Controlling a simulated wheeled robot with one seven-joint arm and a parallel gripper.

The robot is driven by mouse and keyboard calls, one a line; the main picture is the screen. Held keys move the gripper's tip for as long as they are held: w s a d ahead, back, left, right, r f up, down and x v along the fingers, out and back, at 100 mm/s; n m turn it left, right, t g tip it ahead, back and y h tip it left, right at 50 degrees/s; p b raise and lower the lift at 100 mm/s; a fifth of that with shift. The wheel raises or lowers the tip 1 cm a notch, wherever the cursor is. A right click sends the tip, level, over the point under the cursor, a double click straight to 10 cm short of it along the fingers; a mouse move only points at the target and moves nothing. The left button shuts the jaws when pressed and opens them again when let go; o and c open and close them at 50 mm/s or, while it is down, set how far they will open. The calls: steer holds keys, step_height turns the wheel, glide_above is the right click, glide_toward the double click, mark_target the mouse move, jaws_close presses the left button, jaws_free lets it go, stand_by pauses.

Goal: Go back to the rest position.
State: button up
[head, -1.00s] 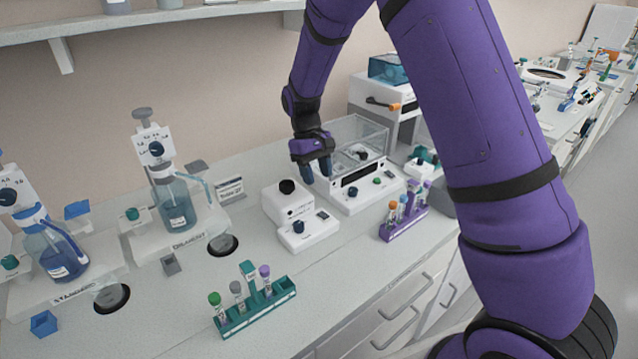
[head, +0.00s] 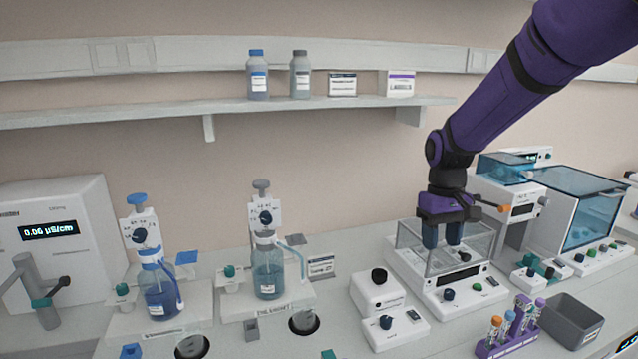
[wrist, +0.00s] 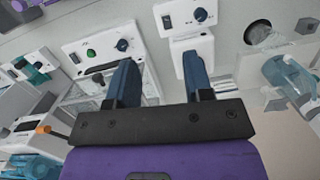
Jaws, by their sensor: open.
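My gripper (head: 442,246) hangs with its dark blue fingers pointing down, over the clear-walled white instrument (head: 452,301) on the bench. In the wrist view my gripper (wrist: 160,82) shows its two fingers apart with nothing between them. The white instrument (wrist: 100,48) lies beyond the left finger there, and a small white two-part device (wrist: 186,22) lies beyond the right finger. In the head view that device (head: 400,330) stands just left of the instrument. I cannot tell how high the fingertips are above the instrument.
A purple tube rack (head: 508,345) and a grey bin (head: 571,322) stand at the right front. Two bottle dispensers (head: 160,290) (head: 268,277) stand at the left. A shelf (head: 225,112) with bottles and labelled boxes runs along the wall. A blue-lidded machine (head: 585,215) stands at far right.

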steer(key=s+d+r+m+t, duration=0.1)
steer(key=s+d+r+t, duration=0.3)
steer(key=s+r, duration=0.8)
steer(key=s+d+r+m+t, duration=0.1)
steer(key=s+t, duration=0.2)
steer(key=s, duration=1.1)
steer(key=shift+s+r+m, duration=0.2)
steer(key=shift+m, duration=0.1)
